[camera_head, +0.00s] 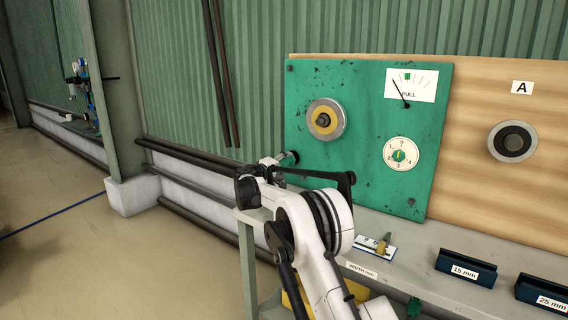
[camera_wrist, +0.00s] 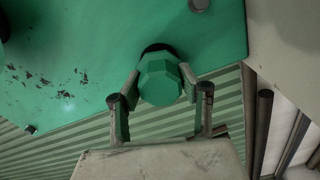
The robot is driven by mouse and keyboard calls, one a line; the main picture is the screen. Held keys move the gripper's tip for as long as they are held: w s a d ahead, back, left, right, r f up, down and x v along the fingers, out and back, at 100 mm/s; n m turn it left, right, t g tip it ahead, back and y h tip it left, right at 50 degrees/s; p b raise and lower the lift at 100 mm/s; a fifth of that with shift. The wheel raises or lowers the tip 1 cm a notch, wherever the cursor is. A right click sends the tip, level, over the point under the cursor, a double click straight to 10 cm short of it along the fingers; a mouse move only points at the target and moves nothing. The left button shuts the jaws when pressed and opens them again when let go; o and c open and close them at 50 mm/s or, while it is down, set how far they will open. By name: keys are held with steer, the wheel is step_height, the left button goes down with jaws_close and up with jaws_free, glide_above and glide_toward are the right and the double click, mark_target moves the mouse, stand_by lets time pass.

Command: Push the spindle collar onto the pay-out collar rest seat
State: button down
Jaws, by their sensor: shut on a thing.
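My gripper (camera_wrist: 160,92) is shut on a green faceted piece (camera_wrist: 160,82), with one finger on each side of it. The piece is at the face of the green panel (camera_wrist: 70,70), with a dark ring partly visible behind it. No label shows whether it is the spindle collar, and I cannot tell how deeply it sits. In the head view my gripper (camera_head: 285,161) is at the lower left of the green panel (camera_head: 365,160), and the held piece is mostly hidden. A grey disc with a yellow centre (camera_head: 326,120) is above it. No part is marked as the pay-out rest seat.
The panel carries a PULL gauge (camera_head: 410,85) and a numbered dial (camera_head: 400,156). A dark round fitting (camera_head: 512,141) is under label A (camera_head: 522,88). Blue holders marked 15 mm (camera_head: 465,270) and 25 mm (camera_head: 545,295) stand on the bench. Dark pipes (camera_head: 200,160) run along the wall.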

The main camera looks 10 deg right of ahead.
steer(key=shift+x, duration=1.15)
steer(key=c, duration=1)
jaws_free()
steer(key=shift+c, duration=0.2)
steer(key=shift+o, duration=0.2)
steer(key=shift+s+a, duration=0.15)
steer(key=shift+a, duration=0.05)
steer(key=shift+v, duration=1.35)
steer(key=shift+s, duration=0.1)
steer(key=shift+v, duration=1.45)
